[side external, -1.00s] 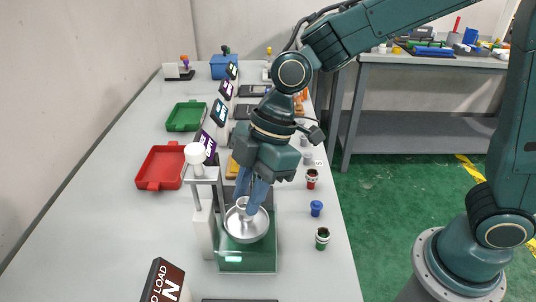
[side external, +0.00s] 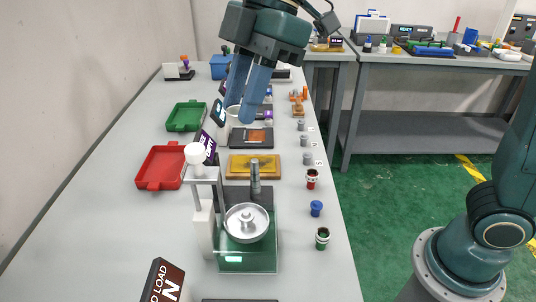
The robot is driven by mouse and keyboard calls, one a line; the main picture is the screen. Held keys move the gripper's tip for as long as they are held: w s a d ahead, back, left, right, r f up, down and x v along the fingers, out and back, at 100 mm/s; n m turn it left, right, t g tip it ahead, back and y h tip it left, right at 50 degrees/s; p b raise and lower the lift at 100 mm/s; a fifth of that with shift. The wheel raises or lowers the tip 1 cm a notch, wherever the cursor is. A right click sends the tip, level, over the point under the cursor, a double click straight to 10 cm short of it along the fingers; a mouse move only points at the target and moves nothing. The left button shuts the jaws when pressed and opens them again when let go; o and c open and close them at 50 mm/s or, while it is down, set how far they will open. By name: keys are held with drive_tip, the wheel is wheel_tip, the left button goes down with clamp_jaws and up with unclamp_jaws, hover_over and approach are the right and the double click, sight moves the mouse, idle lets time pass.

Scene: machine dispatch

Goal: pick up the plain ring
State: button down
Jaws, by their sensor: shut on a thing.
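The plain ring (side external: 234,112) is a pale, silvery band between the fingertips of my gripper (side external: 240,112). The gripper is shut on it and holds it in the air above the far middle of the bench. The near finger hides part of the ring. The silver round pan (side external: 246,236) with a small central post stands on the green-based stand below and nearer the camera. No ring shows on the pan now.
A red tray (side external: 161,168) and a green tray (side external: 186,116) lie on the left. A yellow plate (side external: 254,166) and an upright grey post (side external: 255,177) are behind the pan. A white-knobbed press (side external: 196,154) stands beside it. Small red, blue and green parts line the right edge.

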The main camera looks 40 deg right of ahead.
drive_tip(key=shift+r, duration=0.55)
idle(0.4)
drive_tip(key=w+d+f+n+g, duration=0.1)
drive_tip(key=w+d+f+n, duration=0.2)
drive_tip(key=w+d+f, duration=0.1)
drive_tip(key=w+d+f+n+g, duration=0.1)
drive_tip(key=w+d+f+n, duration=0.2)
drive_tip(key=f, duration=0.6)
drive_tip(key=w+d, duration=0.2)
drive_tip(key=d, duration=0.1)
drive_tip(key=shift+f, duration=0.2)
drive_tip(key=shift+f, duration=0.15)
drive_tip(key=shift+f, duration=1.95)
drive_tip(key=shift+f, duration=2)
